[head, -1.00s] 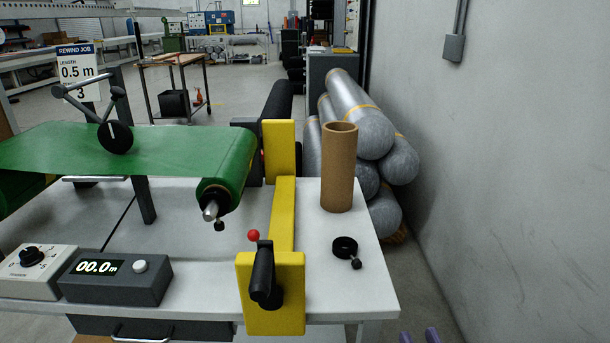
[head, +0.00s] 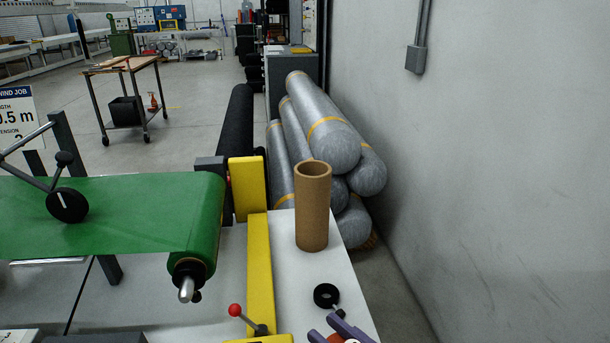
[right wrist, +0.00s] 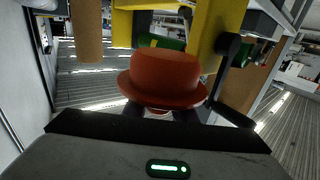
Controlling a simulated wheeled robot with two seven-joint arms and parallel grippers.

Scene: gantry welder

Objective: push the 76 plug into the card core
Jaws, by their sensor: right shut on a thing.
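The card core (head: 312,210) is a brown open-topped tube. It stands upright on the white table top (head: 287,245), and its side also shows in the right wrist view (right wrist: 88,30). The plug (right wrist: 165,77) is orange-red with a wide flange. My right gripper (head: 338,332) has purple fingers and is shut on the plug at the bottom edge of the head view, in front of the core and apart from it. The fingertips are partly hidden behind the plug in the right wrist view. My left gripper is not in view.
A black collar with a knob (head: 326,296) lies between the core and my right gripper. A yellow frame (head: 260,270) with a red-knobbed lever (head: 235,310) stands to the left, beside the green roll (head: 205,220). Wrapped silver rolls (head: 335,140) lie behind, near the wall.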

